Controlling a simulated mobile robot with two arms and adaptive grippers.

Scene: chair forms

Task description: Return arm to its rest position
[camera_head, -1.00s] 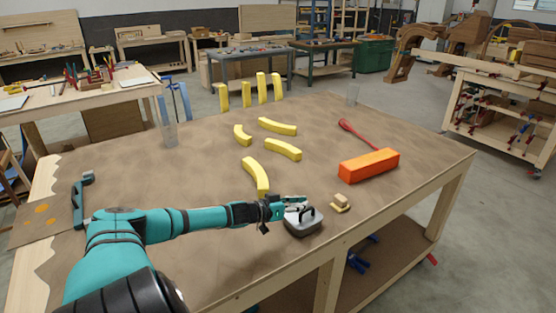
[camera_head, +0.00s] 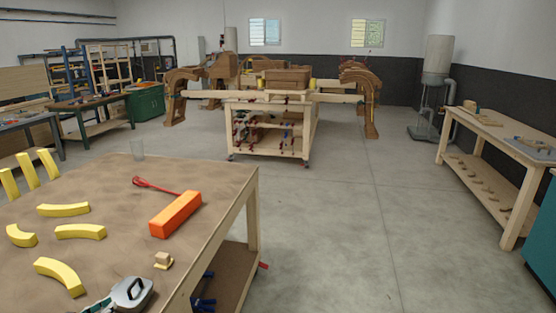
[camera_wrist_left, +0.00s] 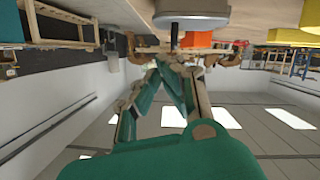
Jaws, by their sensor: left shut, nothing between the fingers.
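My left gripper (camera_head: 102,301) shows only in part at the bottom edge of the head view, beside a grey block-like tool with a dark handle (camera_head: 134,293) on the table. In the left wrist view its two fingers (camera_wrist_left: 172,62) come together and are shut, with nothing between them. The grey tool (camera_wrist_left: 192,16) is at the top of that view, apart from the fingers. Most of my left arm is outside the head view. My right gripper is not in view.
A wooden cart (camera_head: 270,125) stands behind.

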